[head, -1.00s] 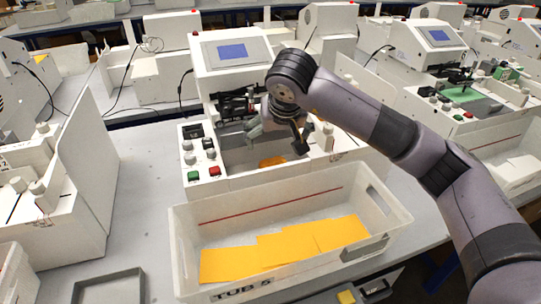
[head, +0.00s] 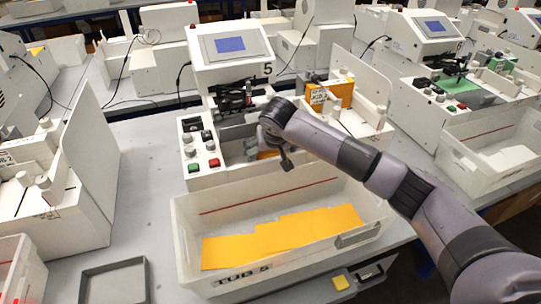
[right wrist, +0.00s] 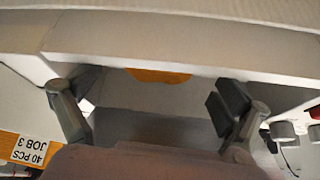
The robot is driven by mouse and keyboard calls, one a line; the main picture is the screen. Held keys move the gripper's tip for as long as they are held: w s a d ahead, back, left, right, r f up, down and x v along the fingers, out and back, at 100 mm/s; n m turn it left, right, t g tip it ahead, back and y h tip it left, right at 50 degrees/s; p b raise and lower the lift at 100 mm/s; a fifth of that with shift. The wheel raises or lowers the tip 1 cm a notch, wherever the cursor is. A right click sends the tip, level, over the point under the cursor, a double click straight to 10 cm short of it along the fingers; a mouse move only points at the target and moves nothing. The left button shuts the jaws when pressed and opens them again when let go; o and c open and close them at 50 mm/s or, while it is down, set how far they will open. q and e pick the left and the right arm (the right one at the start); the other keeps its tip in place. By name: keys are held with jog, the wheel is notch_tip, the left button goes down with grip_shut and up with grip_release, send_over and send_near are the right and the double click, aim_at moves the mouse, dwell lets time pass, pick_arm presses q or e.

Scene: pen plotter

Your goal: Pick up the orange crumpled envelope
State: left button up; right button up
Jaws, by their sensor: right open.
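A piece of orange paper (head: 268,154), likely the task's envelope, shows in the bay of the pen plotter (head: 232,72) marked 5. My right gripper mostly hides it in the head view, and I cannot tell whether it is crumpled. In the right wrist view a rounded orange edge (right wrist: 158,76) shows beyond the fingers, partly covered by a white panel. My right gripper (head: 269,160) is open at the front of the bay; its fingers also show wide apart in the right wrist view (right wrist: 148,105), with nothing between them. My left gripper is not in view.
A white tub (head: 190,222) labelled TUB 5 stands in front of the plotter with several flat orange envelopes (head: 285,237) inside. An orange stack (head: 341,92) labelled 40 PCS JOB 3 stands at the plotter's right. An empty grey tray (head: 115,284) lies front left.

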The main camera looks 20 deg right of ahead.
jog(key=shift+x, duration=1.15)
jog(key=shift+w+f, duration=0.15)
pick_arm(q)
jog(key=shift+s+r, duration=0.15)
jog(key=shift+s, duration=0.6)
pick_arm(e)
jog(key=shift+c, duration=0.2)
jog(key=c, duration=0.9)
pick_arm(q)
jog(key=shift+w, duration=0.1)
